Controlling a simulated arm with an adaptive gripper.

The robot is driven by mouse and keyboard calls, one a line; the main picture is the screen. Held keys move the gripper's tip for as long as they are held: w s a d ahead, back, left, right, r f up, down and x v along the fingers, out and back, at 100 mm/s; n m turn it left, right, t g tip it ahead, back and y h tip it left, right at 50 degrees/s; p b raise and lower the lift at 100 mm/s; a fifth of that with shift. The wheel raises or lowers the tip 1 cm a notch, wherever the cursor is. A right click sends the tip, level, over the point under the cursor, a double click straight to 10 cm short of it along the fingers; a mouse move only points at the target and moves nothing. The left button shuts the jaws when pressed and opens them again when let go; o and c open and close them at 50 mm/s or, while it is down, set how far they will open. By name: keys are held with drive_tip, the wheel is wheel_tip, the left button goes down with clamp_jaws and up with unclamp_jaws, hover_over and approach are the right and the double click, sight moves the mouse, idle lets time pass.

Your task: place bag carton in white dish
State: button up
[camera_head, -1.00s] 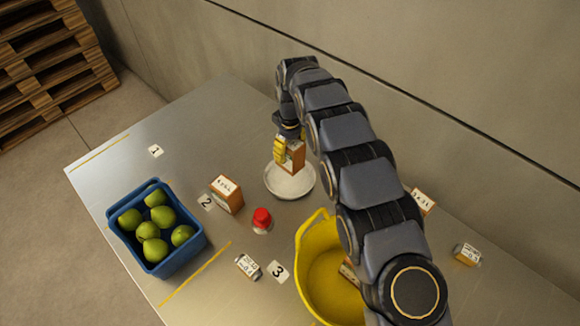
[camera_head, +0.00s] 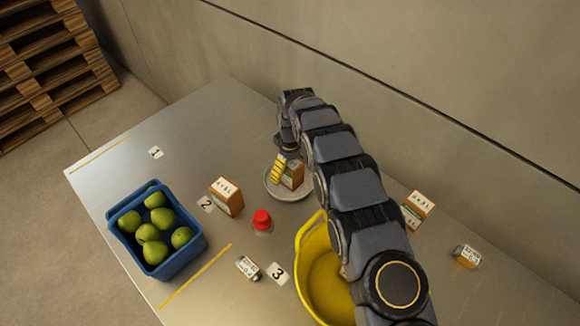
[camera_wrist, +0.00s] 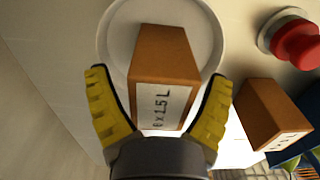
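The brown carton (camera_head: 294,173) with a white label sits in the white dish (camera_head: 284,195). In the wrist view the carton (camera_wrist: 165,60) lies between my fingers, its printed label facing the gripper, with the dish (camera_wrist: 117,32) behind it. My gripper (camera_head: 282,170) is low over the dish. In the wrist view my gripper's (camera_wrist: 159,76) yellow fingers are spread, with a visible gap on each side of the carton. In the head view one finger and the arm partly hide the carton and dish.
A red button (camera_head: 262,218) and another brown carton (camera_head: 226,196) stand left of the dish. A blue crate (camera_head: 165,262) of green fruit is farther left. A yellow bucket (camera_head: 318,275) stands in front, partly under my arm. More small cartons lie around.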

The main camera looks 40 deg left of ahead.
wheel_tip(320, 180, up, 12)
drive_tip(key=shift+f, duration=0.1)
drive_tip(key=shift+r, duration=0.3)
drive_tip(key=shift+w+d, duration=0.1)
drive_tip(key=shift+d, duration=0.05)
drive_tip(key=w+d+r+m+h, duration=0.1)
drive_tip(key=d+r+m, duration=0.5)
drive_tip(key=d, duration=0.8)
drive_tip(key=w+d+r+m, duration=0.1)
drive_tip(key=d+r+m, duration=0.2)
drive_tip(key=d+r, duration=0.75)
drive_tip(key=s+d+m+g, duration=0.1)
drive_tip(key=s+d+m, duration=0.1)
drive_tip(key=s+d, duration=0.35)
drive_tip(key=s+d+m, duration=0.2)
drive_tip(key=s+d, duration=0.1)
drive_tip(key=d, duration=0.6)
drive_tip(key=s+d+f+m, duration=0.1)
drive_tip(key=s+d+m, duration=0.1)
drive_tip(key=s, duration=0.5)
drive_tip(key=s+d+f+m+y, duration=0.1)
drive_tip(key=s+d+m, duration=0.2)
drive_tip(key=s, duration=0.5)
drive_tip(key=shift+s+d+f+g, duration=0.25)
drive_tip(key=shift+d+g, duration=0.05)
drive_tip(key=shift+d, duration=0.15)
